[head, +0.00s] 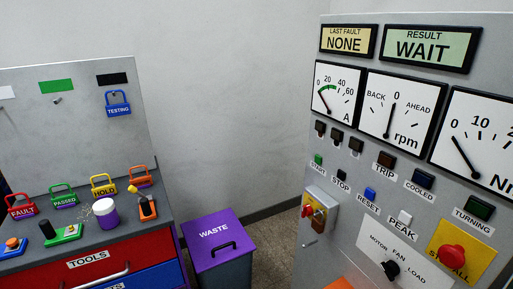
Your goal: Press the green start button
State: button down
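The green start button (318,158) is small and sits on the left part of the grey control panel, above a label reading START. A black button (342,175) with a STOP label is just to its right and a little lower. The blue RESET button (370,193) and the white PEAK button (405,217) follow further right. Whether the start button is pressed in is too small to tell. My gripper is not in the head view.
The result display (424,48) reads WAIT; the last fault display (348,41) reads NONE. A red STOP ALL button (453,255) and a red-handled switch (314,212) project from the panel. A purple-lidded waste bin (214,236) stands left, beside a tool bench (90,235).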

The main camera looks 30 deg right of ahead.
aim_at(318, 159)
jog(key=i+l+u, duration=0.2)
jog(key=i, duration=0.2)
jog(key=i+l+u, duration=0.2)
jog(key=i, duration=0.25)
jog(key=j, duration=0.1)
